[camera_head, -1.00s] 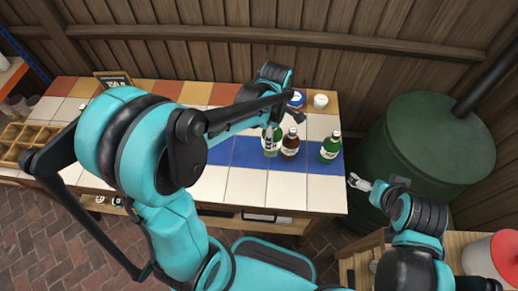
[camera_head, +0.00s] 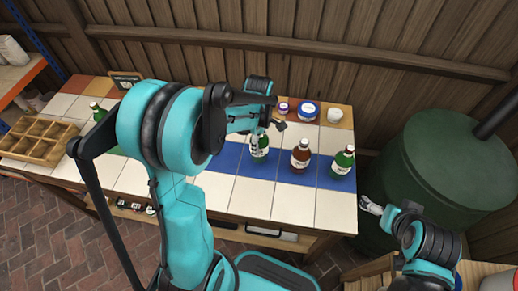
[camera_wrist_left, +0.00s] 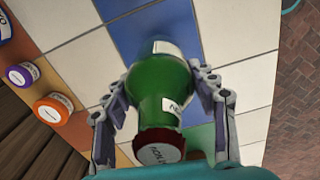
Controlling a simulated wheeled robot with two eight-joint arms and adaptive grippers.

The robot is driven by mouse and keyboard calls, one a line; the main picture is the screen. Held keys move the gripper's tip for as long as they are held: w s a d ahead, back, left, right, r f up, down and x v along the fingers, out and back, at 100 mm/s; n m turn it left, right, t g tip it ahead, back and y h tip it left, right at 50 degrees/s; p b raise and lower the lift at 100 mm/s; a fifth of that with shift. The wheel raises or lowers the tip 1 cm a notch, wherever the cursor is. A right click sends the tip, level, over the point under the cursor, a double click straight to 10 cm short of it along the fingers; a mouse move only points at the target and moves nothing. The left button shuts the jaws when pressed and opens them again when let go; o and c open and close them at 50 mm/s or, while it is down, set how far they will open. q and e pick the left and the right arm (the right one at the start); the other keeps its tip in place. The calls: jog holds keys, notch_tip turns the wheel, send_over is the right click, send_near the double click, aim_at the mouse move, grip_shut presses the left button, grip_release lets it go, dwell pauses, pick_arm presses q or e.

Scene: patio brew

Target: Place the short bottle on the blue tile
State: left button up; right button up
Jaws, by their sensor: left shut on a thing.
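My left gripper (camera_head: 262,131) is shut on a green bottle (camera_head: 259,147) with a pale label. In the left wrist view the two fingers (camera_wrist_left: 160,100) clasp the bottle (camera_wrist_left: 158,88), and its dark red cap (camera_wrist_left: 159,146) faces the camera. The bottle is over the blue tile strip (camera_head: 225,160); the strip also shows past its base in the wrist view (camera_wrist_left: 135,32). I cannot tell whether its base touches the tiles. A brown bottle (camera_head: 300,157) and another green bottle (camera_head: 343,162) stand to its right on the blue strip. My right gripper (camera_head: 371,205) hangs off the table's right end; its fingers are unclear.
Small jars (camera_head: 307,112) and a white cup (camera_head: 334,115) stand along the back edge. A wooden divided crate (camera_head: 40,140) and a further green bottle (camera_head: 98,112) are at the left. A green barrel (camera_head: 440,165) stands right of the table. White tiles in front are bare.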

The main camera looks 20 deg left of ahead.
pick_arm(q)
jog(key=shift+f+b, duration=0.7)
jog(key=shift+f, duration=1.05)
jog(key=shift+f, duration=0.15)
jog(key=o, duration=1.7)
